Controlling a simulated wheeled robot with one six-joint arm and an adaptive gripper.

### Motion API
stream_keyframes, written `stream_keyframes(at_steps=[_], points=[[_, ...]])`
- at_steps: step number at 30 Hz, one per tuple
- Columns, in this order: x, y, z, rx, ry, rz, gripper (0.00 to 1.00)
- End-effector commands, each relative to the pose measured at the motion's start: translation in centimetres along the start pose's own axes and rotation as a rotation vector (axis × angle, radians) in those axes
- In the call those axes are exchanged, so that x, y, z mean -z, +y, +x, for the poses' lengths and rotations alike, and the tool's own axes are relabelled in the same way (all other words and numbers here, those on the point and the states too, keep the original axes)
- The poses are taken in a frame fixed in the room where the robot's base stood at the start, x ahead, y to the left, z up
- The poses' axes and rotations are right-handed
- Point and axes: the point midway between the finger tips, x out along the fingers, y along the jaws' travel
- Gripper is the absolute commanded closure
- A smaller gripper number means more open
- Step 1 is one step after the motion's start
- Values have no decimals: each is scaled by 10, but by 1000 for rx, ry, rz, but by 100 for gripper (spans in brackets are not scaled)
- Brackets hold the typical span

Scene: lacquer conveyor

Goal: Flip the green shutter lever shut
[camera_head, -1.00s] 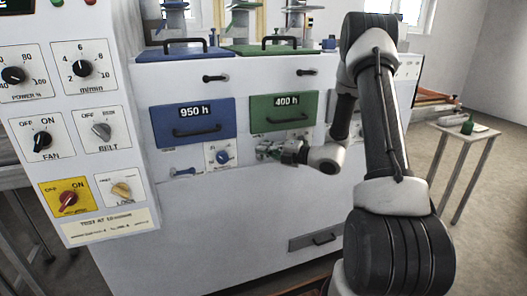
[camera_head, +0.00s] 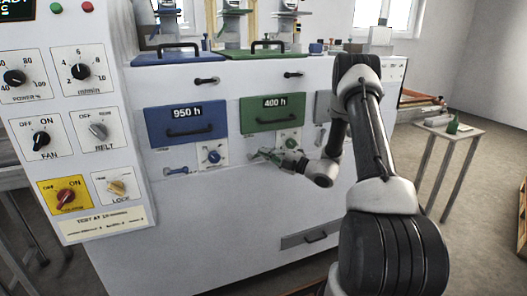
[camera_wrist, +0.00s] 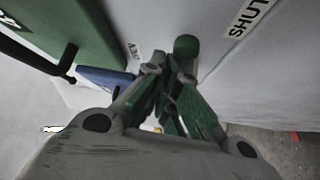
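The green shutter lever shows a round dark green knob (camera_wrist: 186,45) in the wrist view, just beyond my fingertips. Its arm is mostly hidden behind the fingers. A "SHUT" label (camera_wrist: 249,18) is on the white panel to the right of the knob. My gripper (camera_wrist: 167,65) has its fingers drawn together to a narrow tip just below the knob. Whether they touch the lever I cannot tell. In the head view my gripper (camera_head: 268,155) is at the white panel below the green 400 h door (camera_head: 272,115) and covers most of the lever there.
A blue 950 h door (camera_head: 187,122) is to the left, with a blue lever (camera_head: 177,170) below it. A black handle (camera_wrist: 40,55) on the green door sticks out at upper left in the wrist view. A control panel (camera_head: 80,140) stands at far left, a small table (camera_head: 450,130) at right.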

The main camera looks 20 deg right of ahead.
Motion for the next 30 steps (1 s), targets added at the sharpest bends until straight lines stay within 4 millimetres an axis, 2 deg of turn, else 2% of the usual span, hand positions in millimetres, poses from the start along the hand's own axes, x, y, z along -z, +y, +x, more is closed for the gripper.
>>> stream_keyframes(at_steps=[12,30], points=[[-10,-10,-7,-2,-7,-4,100],[-14,-14,-10,0,-16,-4,100]])
